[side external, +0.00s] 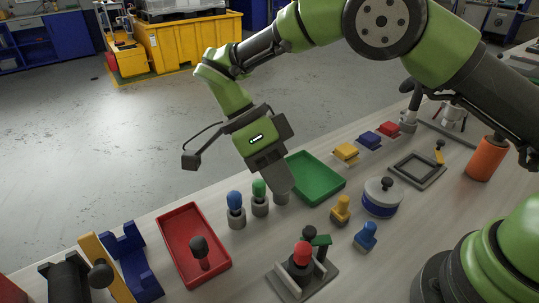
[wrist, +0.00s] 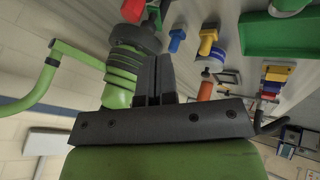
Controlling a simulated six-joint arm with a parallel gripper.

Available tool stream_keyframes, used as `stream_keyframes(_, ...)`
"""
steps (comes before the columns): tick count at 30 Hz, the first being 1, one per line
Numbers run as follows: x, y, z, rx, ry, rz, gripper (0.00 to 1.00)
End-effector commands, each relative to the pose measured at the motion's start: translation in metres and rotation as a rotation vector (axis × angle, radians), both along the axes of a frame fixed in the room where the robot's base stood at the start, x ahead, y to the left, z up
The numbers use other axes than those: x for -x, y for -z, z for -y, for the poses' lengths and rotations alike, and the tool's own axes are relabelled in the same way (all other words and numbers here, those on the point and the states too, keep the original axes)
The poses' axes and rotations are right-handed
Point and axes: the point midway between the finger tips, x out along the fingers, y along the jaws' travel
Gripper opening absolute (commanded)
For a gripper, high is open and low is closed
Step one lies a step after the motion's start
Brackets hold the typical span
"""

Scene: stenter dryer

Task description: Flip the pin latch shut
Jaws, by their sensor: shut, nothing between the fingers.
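I cannot tell for sure which part is the pin latch. A small upright yellow piece (side external: 439,152) stands at the corner of a dark square frame (side external: 418,169) at the right of the bench in the side view. A long yellow bar with a black knob (side external: 101,272) stands by a blue cradle (side external: 131,262) at the left. My gripper (side external: 284,188) is shut and empty, pointing down over the bench between the green-topped peg (side external: 259,197) and the green tray (side external: 318,180). It is apart from both yellow parts. Its closed fingers (wrist: 153,78) also show in the wrist view.
A red tray (side external: 219,268) holds a dark knob. A blue-topped peg (side external: 235,208) stands near my gripper. A red button on a grey plate (side external: 301,268), a lidded pot (side external: 382,197) and an orange cylinder (side external: 486,158) stand on the bench. Small colored blocks line the far edge.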

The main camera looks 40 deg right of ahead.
Motion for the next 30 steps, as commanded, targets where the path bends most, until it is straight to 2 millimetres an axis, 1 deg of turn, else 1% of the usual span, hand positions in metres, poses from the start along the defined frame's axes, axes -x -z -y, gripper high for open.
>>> stream_keyframes(3, -0.009, -0.013, -0.004, -0.002, 0.002, 0.004, 0.0)
stream_keyframes(9, -0.016, -0.025, -0.006, 0.0, 0.0, 0.001, 0.0)
stream_keyframes(13, -0.018, -0.029, -0.008, -0.001, 0.002, 0.0, 0.0)
stream_keyframes(25, -0.018, -0.031, -0.007, -0.006, -0.002, 0.002, 0.0)
stream_keyframes(28, -0.02, -0.042, -0.002, -0.046, -0.042, 0.014, 0.0)
stream_keyframes(30, -0.02, -0.058, 0.007, -0.106, -0.106, 0.034, 0.0)
